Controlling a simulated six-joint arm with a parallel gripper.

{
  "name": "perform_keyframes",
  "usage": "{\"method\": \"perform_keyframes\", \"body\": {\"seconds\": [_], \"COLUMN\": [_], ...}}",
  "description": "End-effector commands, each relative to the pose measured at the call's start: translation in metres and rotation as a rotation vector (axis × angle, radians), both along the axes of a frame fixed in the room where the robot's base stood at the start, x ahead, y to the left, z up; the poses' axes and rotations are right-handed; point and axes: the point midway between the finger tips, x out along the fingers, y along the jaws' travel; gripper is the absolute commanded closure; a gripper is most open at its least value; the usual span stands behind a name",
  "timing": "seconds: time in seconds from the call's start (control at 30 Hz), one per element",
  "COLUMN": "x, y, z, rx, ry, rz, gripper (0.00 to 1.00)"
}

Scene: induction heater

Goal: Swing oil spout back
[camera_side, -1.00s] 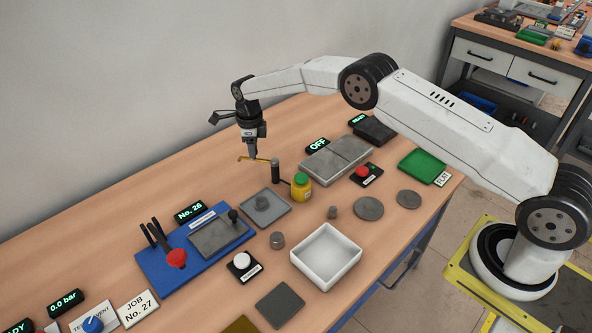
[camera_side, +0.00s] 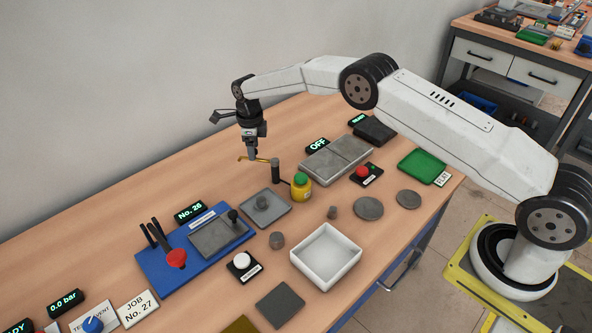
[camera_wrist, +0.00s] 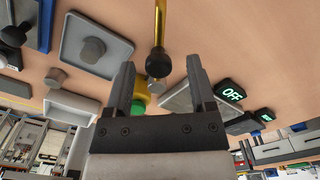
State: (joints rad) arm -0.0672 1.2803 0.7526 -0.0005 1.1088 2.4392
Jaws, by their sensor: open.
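The oil spout (camera_side: 258,160) is a thin brass tube on top of a dark post (camera_side: 275,171), pointing left and away from the yellow oil pot (camera_side: 301,190) with its green cap. In the wrist view the brass spout (camera_wrist: 160,22) runs up from a black knob (camera_wrist: 157,63) between my fingers. My gripper (camera_side: 253,157) is open, with its fingertips at the spout in the side view. In the wrist view my gripper (camera_wrist: 160,75) has its fingers apart on either side of the post top, and I see no contact. The green cap (camera_wrist: 139,106) is partly hidden behind the left finger.
A grey tray (camera_side: 285,222) with a grey cylinder stands in front of the spout. A blue board (camera_side: 154,271) with handles lies to the left, a white bin (camera_side: 346,272) to the front. Grey plates and an "OFF" display (camera_side: 317,146) are to the right. The bench behind the spout is clear.

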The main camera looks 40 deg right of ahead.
Motion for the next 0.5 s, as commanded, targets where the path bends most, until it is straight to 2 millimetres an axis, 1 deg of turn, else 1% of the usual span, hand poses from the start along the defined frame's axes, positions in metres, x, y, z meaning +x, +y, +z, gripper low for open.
{"method": "perform_keyframes", "body": {"seconds": [0.23, 0.5], "x": [0.001, 0.000], "y": [0.000, 0.000], "z": [0.018, 0.053], "rx": [0.000, 0.000], "ry": [-0.003, -0.001], "rz": [0.000, 0.000], "gripper": [0.29, 0.29]}}
